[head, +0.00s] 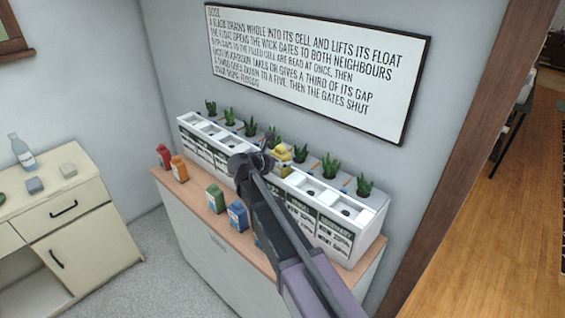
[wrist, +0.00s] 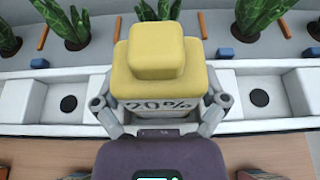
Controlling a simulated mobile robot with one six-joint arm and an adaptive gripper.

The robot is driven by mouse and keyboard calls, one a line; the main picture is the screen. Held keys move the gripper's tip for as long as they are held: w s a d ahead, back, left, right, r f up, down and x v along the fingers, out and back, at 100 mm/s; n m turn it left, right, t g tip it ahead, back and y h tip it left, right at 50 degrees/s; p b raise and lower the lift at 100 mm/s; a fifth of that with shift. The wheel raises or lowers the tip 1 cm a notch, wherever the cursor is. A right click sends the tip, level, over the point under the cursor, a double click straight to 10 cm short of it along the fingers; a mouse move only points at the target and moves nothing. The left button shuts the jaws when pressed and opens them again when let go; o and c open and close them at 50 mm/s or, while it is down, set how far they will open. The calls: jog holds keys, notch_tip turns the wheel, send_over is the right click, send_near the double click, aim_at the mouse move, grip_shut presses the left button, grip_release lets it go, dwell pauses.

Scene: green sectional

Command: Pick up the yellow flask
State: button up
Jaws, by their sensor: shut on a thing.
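The yellow flask (wrist: 157,75) is a blocky bottle with a smaller cap and "20%" printed on its front. In the wrist view it sits between the two fingers of my gripper (wrist: 160,106), which are shut on its sides. In the head view the yellow flask (head: 283,154) shows just beyond my gripper (head: 266,158), over the middle of the white planter unit. It looks upright. Its underside is hidden, so I cannot tell whether it touches the unit.
The long white planter unit (head: 377,222) has cells with dark round holes and several plants behind. Red (head: 163,156), orange (head: 179,169), green (head: 216,199) and blue (head: 238,216) flasks stand along the counter's front. A wall sign (head: 315,65) hangs above.

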aim_at(277, 150)
jog(key=shift+r, duration=0.1)
notch_tip(277, 150, up, 4)
jog(key=p, duration=0.3)
jog(key=shift+f+p, duration=0.25)
jog(key=shift+p, duration=0.1)
jog(key=s+a, duration=0.3)
jog(key=s, duration=0.4)
jog(key=s+a+r+p, duration=0.1)
jog(key=s+a, duration=0.3)
jog(key=s, duration=0.3)
jog(key=shift+a+r, duration=0.15)
jog(key=shift+a, duration=0.15)
jog(key=shift+s, duration=0.1)
